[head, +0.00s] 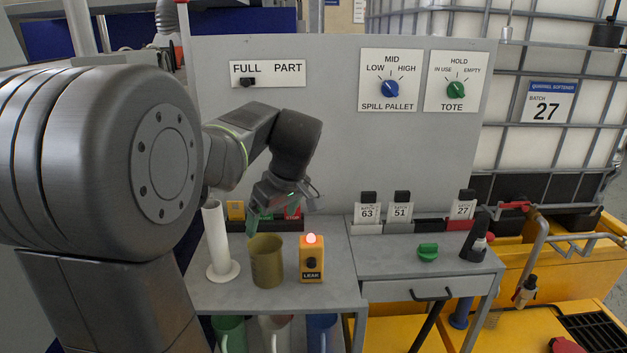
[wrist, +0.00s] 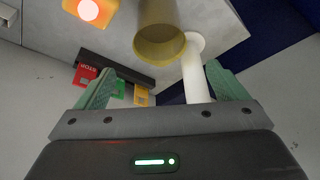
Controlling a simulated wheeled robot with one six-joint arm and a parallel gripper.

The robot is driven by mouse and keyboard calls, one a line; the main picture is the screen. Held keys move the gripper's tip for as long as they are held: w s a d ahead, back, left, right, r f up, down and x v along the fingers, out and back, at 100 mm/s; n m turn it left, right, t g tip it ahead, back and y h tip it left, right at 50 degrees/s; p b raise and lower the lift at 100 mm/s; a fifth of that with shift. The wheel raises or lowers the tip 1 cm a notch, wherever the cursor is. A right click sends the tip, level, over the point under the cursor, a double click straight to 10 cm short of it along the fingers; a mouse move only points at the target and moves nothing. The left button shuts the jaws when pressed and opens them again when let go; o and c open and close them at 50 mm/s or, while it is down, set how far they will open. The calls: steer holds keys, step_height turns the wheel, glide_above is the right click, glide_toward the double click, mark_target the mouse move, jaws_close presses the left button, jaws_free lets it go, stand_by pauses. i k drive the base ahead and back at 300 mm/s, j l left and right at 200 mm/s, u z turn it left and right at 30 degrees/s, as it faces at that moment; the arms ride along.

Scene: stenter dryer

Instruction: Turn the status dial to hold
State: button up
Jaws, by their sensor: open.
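The status dial is a green knob (head: 456,90) on the white TOTE card (head: 443,100) at the upper right of the grey board. IN USE is marked at its left, HOLD at the top and EMPTY at its right. The picture is too small to tell surely which mark the knob points to. My gripper (head: 280,207) is open and empty, left of and well below the dial, above the table near the brown cup. The dial is outside the wrist view.
A blue SPILL PALLET knob (head: 390,89) sits left of the dial. A brown cup (head: 267,264), white tube (head: 217,245) and orange LEAK box (head: 312,262) stand below my gripper. Batch cards (head: 367,211) stand at the board's foot. The space before the dial is clear.

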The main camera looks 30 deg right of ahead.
mark_target(456, 89)
steer(key=z, duration=2.15)
